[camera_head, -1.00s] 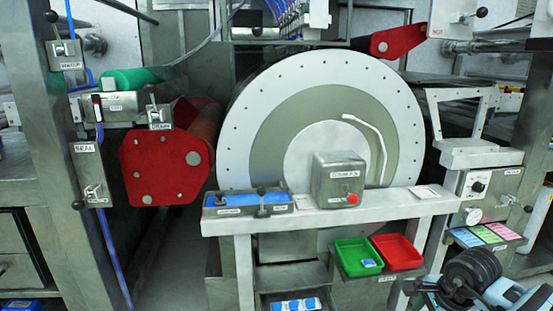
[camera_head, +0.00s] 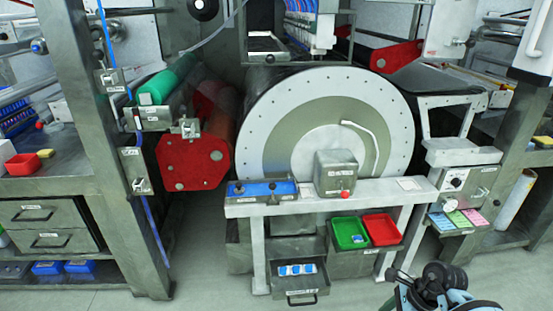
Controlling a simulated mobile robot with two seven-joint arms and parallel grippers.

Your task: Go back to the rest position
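My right arm and gripper (camera_head: 440,280) show at the bottom right edge, dark and pale blue, in front of the floor and below the control box. The fingertips cannot be made out, so I cannot tell whether it is open or shut. It touches nothing that I can see. My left gripper is out of view. The large dosing drum (camera_head: 255,145) with its white face stands in the middle, behind a white bench (camera_head: 300,207).
A green tray (camera_head: 349,233) and a red tray (camera_head: 381,229) sit under the bench, with an open drawer (camera_head: 300,284) below left. A metal frame (camera_head: 95,150) stands left. A control box (camera_head: 461,180) with coloured cards stands right. Floor in front is clear.

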